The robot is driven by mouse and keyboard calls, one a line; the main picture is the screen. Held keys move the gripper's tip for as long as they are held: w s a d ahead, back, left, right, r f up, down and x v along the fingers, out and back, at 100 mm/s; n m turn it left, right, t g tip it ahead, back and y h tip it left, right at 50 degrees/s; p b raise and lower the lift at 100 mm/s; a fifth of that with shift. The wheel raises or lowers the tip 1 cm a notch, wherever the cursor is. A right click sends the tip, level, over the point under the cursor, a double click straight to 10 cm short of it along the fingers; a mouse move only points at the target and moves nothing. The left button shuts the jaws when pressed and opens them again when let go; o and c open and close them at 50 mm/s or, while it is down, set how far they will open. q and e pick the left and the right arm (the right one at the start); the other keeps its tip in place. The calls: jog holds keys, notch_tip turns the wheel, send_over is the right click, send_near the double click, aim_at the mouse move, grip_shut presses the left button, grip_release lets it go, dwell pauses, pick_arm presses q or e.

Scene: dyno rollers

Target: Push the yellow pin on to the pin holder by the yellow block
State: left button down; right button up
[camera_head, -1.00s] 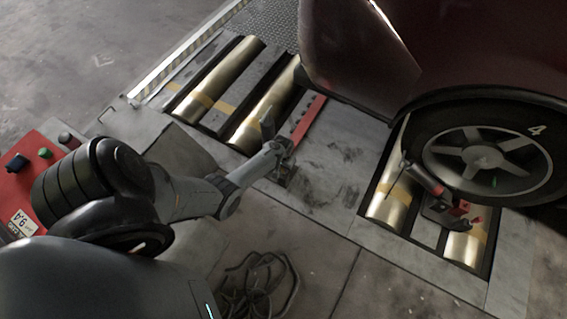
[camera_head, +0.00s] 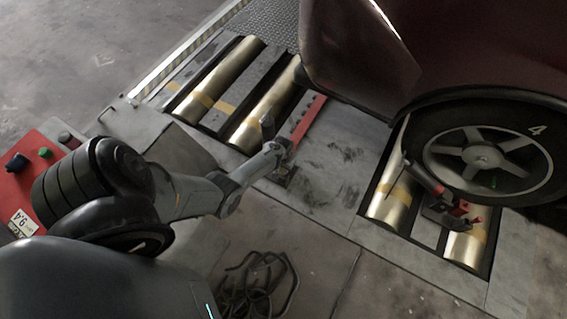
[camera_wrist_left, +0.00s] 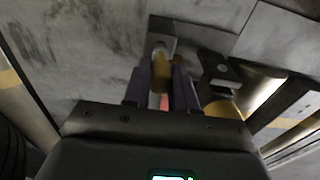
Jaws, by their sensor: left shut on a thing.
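My left gripper (camera_head: 280,152) is over the grey plate between the two roller sets, at the near end of a red bar with holes. In the left wrist view its two dark fingers (camera_wrist_left: 161,88) are shut on the yellow pin (camera_wrist_left: 160,68). I cannot tell which part is the pin holder or the yellow block. My right gripper is not in view.
The red bar (camera_head: 309,119) lies beside the left rollers (camera_head: 265,112). A car wheel (camera_head: 487,155) stands over the right rollers (camera_head: 392,205), with a red and black device (camera_head: 450,207) beside it. A dark coiled cable (camera_head: 258,285) lies on the near floor. A red control box (camera_head: 38,165) stands at left.

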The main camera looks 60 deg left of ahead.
pick_arm(q)
jog(key=shift+f+b, duration=0.35)
jog(key=shift+f, duration=0.15)
jog(key=c, duration=0.8)
grip_release()
jog(key=shift+r, duration=0.1)
